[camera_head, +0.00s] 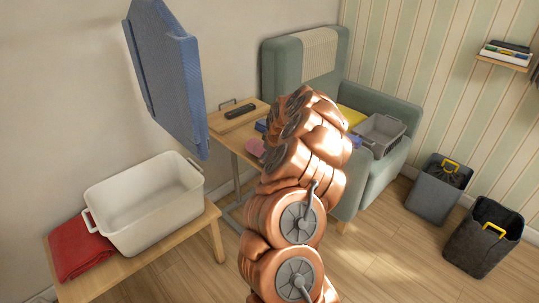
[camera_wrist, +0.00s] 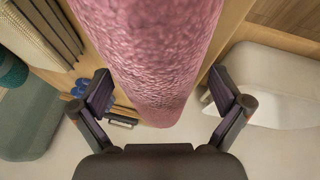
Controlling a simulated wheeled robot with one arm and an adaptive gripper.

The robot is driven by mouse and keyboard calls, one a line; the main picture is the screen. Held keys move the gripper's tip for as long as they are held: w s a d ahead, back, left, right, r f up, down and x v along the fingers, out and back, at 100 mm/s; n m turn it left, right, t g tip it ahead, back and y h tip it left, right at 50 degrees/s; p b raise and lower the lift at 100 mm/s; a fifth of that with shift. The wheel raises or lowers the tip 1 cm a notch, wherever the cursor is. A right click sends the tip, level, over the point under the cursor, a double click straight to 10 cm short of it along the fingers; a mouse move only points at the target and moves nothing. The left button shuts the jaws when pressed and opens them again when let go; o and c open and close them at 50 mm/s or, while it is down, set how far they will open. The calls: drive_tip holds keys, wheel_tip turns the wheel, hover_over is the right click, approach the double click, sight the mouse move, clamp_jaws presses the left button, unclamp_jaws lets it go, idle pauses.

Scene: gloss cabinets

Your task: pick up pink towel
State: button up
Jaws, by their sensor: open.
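The pink towel (camera_head: 254,147) shows as a small patch on the wooden side table in the head view, partly hidden by my arm. In the wrist view the pink towel (camera_wrist: 155,50) is large and close, with a rough textured surface running from the top edge down to between my fingers. My gripper (camera_wrist: 160,82) is open, with one finger on each side of the towel and a visible gap on both sides. Whether the towel sits deep between the fingers or beyond them I cannot tell. In the head view my gripper is hidden behind my arm.
The side table (camera_head: 219,124) also bears a dark remote (camera_head: 240,111). A green armchair (camera_head: 284,75) with a grey basket (camera_head: 381,129) stands beside it. A blue ironing board (camera_head: 165,65) leans above a bench with a white basket (camera_head: 150,222) and red towel (camera_head: 77,250).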

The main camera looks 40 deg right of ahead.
drive_tip(key=c, duration=1.2)
drive_tip(key=shift+r, duration=0.1)
drive_tip(key=shift+r+b, duration=0.4)
drive_tip(key=shift+r, duration=1.3)
drive_tip(key=s+a+b, duration=0.1)
drive_tip(key=s+a, duration=0.1)
drive_tip(key=a, duration=0.2)
drive_tip(key=s+a+r, duration=0.1)
drive_tip(key=s+a, duration=0.1)
drive_tip(key=a, duration=0.3)
drive_tip(key=s+a+b, duration=0.1)
drive_tip(key=s+a, duration=0.2)
drive_tip(key=a, duration=0.2)
drive_tip(key=shift+a+r+b, duration=0.15)
drive_tip(key=shift+r+b, duration=0.05)
drive_tip(key=shift+b, duration=0.15)
